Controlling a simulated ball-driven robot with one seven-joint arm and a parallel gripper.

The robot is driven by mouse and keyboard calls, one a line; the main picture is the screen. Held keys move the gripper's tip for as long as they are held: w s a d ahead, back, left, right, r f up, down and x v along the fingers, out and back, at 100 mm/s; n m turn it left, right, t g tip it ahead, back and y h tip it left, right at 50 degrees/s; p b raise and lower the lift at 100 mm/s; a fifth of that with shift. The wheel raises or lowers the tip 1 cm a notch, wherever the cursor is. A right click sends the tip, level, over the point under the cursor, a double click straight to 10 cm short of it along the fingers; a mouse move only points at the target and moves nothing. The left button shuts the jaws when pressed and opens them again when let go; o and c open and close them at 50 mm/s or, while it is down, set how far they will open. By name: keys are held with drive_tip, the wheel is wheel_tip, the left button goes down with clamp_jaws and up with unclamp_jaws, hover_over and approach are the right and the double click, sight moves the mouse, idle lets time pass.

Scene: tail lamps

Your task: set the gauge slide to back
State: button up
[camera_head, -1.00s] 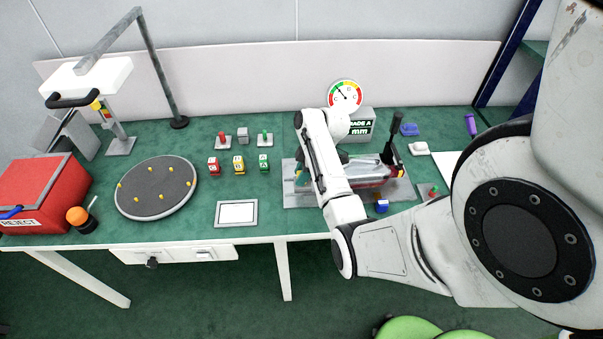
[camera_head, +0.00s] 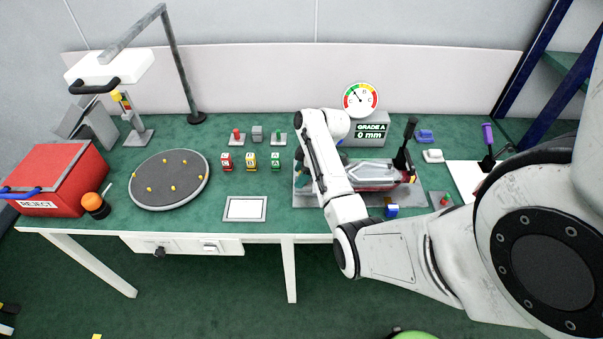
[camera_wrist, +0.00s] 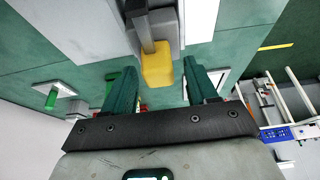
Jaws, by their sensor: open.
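The gauge has a round dial (camera_head: 360,99) above a grey display box (camera_head: 371,134) reading "GRADE A 0 mm". Its bed is a grey plate (camera_head: 310,198) with a red and clear lamp (camera_head: 385,174) on it and a black upright lever (camera_head: 405,146) at the right. My arm covers part of the bed. In the wrist view a yellow block (camera_wrist: 157,68) on a grey bar sits just beyond and between the fingertips of my gripper (camera_wrist: 158,84). The green fingers are apart, with nothing held. I cannot tell whether the yellow block is the slide's handle.
A round grey turntable (camera_head: 170,178) with yellow pegs, a red reject bin (camera_head: 50,177) and a white-framed pad (camera_head: 245,208) stand left. Several small coloured blocks, such as the green one (camera_head: 276,162), are left of my arm. A purple-handled tool (camera_head: 488,135) is at the right.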

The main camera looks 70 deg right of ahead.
drive_tip(key=b+v, duration=0.1)
drive_tip(key=v, duration=1)
drive_tip(key=shift+w+a+f, duration=0.1)
drive_tip(key=shift+f, duration=0.05)
drive_tip(key=w+a+f+m+g, duration=0.15)
drive_tip(key=a+f, duration=0.45)
drive_tip(key=a, duration=0.6)
drive_tip(key=s+a+f+m+g+h, duration=0.1)
drive_tip(key=s+a, duration=0.4)
drive_tip(key=a, duration=0.6)
drive_tip(key=s+a+f+m+g, duration=0.1)
drive_tip(key=s+a, duration=0.4)
drive_tip(key=a, duration=0.6)
drive_tip(key=shift+s+f+m+h, duration=0.3)
drive_tip(key=shift+s+m+h, duration=0.1)
drive_tip(key=shift+m, duration=0.25)
drive_tip(key=shift+a, duration=0.15)
